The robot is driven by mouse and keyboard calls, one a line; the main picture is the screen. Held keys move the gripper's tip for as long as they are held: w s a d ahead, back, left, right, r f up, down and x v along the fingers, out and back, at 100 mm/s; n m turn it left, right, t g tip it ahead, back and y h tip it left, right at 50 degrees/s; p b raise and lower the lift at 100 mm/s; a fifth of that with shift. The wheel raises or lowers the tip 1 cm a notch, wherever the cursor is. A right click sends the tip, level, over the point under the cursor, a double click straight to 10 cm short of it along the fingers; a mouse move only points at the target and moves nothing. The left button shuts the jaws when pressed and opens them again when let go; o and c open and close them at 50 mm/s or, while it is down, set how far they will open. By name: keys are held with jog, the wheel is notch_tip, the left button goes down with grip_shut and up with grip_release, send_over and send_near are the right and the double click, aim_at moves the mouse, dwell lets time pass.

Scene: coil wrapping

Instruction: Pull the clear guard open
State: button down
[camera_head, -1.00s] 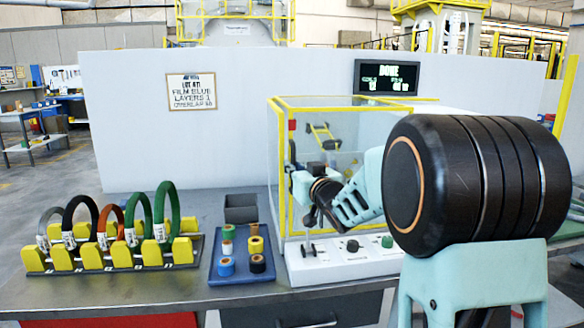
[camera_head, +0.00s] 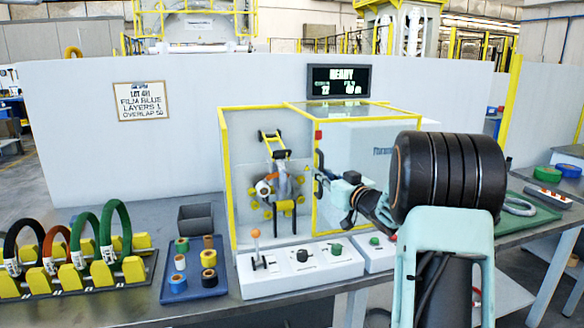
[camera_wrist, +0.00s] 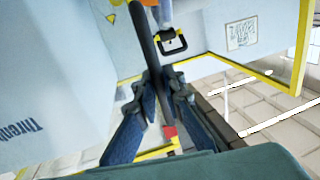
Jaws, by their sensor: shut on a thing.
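The clear guard (camera_head: 350,165) has a yellow frame and stands at the right part of the machine's enclosure in the head view. Its left yellow post with a red piece on it is near the middle of the enclosure. My gripper (camera_head: 325,184) is at this post, on the guard's dark handle (camera_head: 317,166). In the wrist view my gripper (camera_wrist: 164,88) has its fingers closed around the dark bar of the handle (camera_wrist: 146,42). The left part of the enclosure front is uncovered, and the wrapping machine (camera_head: 280,190) shows there. My arm hides the guard's lower right.
A white control box (camera_head: 290,280) with a lever and knobs stands in front of the enclosure. A blue tray (camera_head: 190,290) of tape rolls, a grey bin (camera_head: 195,218) and a coil rack (camera_head: 75,285) are at left. A green mat (camera_head: 530,222) lies at right.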

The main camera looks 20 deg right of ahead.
jog(key=p, duration=0.3)
send_near(346, 166)
jog(key=w, duration=0.5)
jog(key=shift+w+a, duration=0.15)
jog(key=shift+a, duration=0.25)
jog(key=c, duration=2)
grip_release()
jog(key=shift+c, duration=0.2)
jog(key=s+d, duration=0.2)
jog(key=s, duration=0.9)
jog(key=shift+s, duration=0.4)
jog(key=shift+d, duration=0.15)
